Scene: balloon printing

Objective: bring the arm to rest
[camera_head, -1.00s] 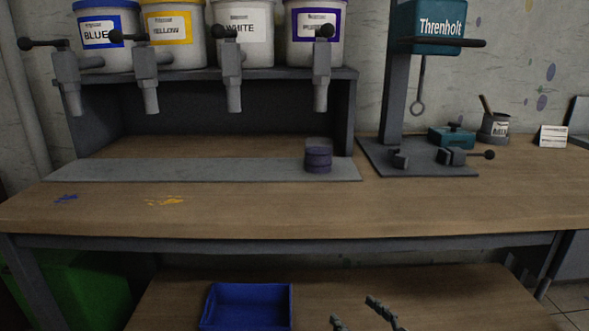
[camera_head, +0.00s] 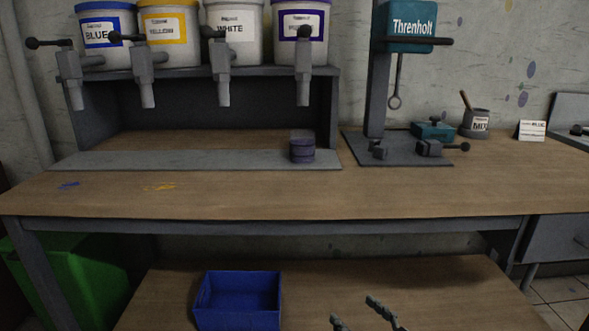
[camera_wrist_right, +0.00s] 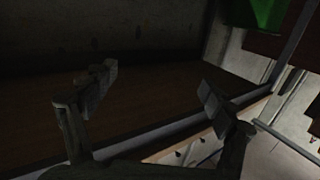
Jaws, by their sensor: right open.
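My right gripper (camera_head: 358,316) shows at the bottom edge of the head view, in front of the lower shelf. Only its two fingertips are in that view, spread apart with nothing between them. In the right wrist view the gripper (camera_wrist_right: 160,95) has its two fingers wide apart and empty. Behind them is a dark brown surface with a pale edge. The rest of the right arm is hidden in the head view. My left gripper is in neither view.
The workbench (camera_head: 230,200) has a clear front strip with blue and yellow smears. A teal Threnholt press (camera_head: 405,30) stands to the right. A blue bin (camera_head: 238,318) sits on the lower shelf (camera_head: 430,285); a green bin (camera_head: 85,285) is at left.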

